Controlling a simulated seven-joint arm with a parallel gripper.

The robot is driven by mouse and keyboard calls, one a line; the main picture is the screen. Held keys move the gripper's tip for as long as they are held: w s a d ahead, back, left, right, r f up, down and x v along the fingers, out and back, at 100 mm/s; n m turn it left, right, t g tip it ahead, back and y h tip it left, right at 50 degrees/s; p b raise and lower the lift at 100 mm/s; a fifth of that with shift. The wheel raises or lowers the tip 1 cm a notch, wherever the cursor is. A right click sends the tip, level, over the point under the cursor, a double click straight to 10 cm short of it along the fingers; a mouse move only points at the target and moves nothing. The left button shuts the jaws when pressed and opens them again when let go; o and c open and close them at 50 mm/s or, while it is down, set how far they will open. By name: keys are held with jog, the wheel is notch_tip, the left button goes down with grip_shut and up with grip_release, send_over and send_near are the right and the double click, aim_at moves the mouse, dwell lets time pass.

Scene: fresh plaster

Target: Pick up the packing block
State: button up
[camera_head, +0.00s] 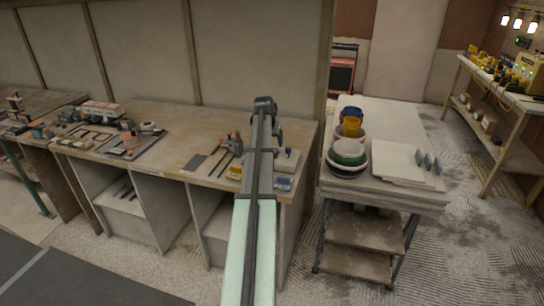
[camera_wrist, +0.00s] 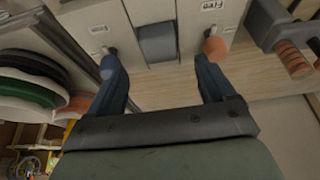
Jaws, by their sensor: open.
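A dark grey block (camera_wrist: 157,42) shows in the wrist view, set between two pale grey panels; it may be the packing block, but I cannot confirm this. My gripper (camera_wrist: 160,63) is open, its two dark fingers spread wide on either side of that block. Nothing is held between them. I cannot tell whether the fingers touch anything. In the head view my arm reaches over the right end of the wooden bench (camera_head: 168,122) and hides part of it, and the fingers cannot be made out there.
Rounded blue and orange tips (camera_wrist: 214,46) lie close by my fingers. Orange-handled tools (camera_wrist: 290,55) lie at the right of the wrist view. Stacked bowls (camera_head: 348,154) and pale boards (camera_head: 398,163) stand on the trolley to the right. More tools (camera_head: 128,140) lie farther left.

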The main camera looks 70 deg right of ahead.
jog(key=shift+x, duration=2.9)
jog(key=shift+a, duration=0.1)
jog(key=c, duration=1.1)
